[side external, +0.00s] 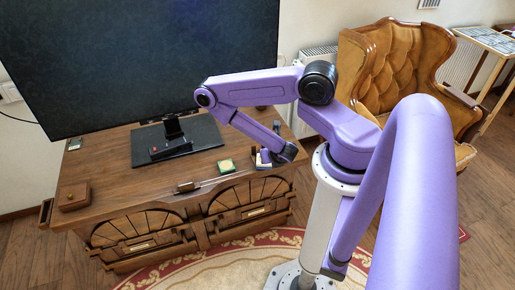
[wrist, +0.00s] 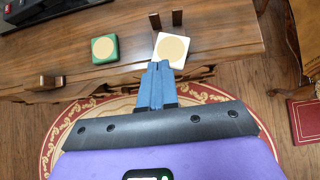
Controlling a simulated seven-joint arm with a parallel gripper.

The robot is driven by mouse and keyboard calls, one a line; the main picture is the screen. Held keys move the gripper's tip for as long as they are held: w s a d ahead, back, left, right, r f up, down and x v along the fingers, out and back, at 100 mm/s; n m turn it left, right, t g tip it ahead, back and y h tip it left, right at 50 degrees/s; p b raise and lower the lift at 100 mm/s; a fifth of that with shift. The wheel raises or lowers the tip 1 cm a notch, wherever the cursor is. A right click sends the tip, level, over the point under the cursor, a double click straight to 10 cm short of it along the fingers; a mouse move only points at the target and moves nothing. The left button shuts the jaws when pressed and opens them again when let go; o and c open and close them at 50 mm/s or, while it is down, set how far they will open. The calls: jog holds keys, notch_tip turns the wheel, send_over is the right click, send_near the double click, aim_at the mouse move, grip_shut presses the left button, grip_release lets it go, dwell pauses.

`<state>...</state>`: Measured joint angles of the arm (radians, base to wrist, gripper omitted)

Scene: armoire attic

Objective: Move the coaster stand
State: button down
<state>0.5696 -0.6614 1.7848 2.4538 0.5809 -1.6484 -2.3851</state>
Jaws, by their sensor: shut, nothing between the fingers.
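A white square coaster with a tan disc (wrist: 172,48) lies near the table's edge in the wrist view. Two small brown uprights (wrist: 177,18) stand just beyond it; they look like part of the coaster stand, but its base is not clear. A green coaster with a tan disc (wrist: 105,48) lies to the left, and also shows in the side view (side external: 227,166). My gripper (wrist: 158,68) has its blue fingers together and empty, at the near edge of the white coaster; touching or above, I cannot tell. In the side view my wrist hides most of this spot.
The wooden cabinet top (side external: 110,175) carries a large television (side external: 140,55) on a dark stand base (side external: 178,145). A small wooden box (side external: 74,196) sits at the left. A brown block (side external: 187,186) is at the front edge.

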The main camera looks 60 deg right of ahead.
send_near(255, 148)
notch_tip(255, 148, down, 4)
jog(key=shift+s+a+r, duration=0.1)
jog(key=shift+s+r, duration=0.05)
jog(key=shift+r, duration=0.1)
jog(key=shift+w+d+f, duration=0.25)
jog(key=shift+w+d, duration=0.85)
jog(key=shift+w, duration=0.05)
jog(key=shift+w+d, duration=0.45)
jog(key=w+d, duration=0.5)
jog(key=shift+s, duration=0.1)
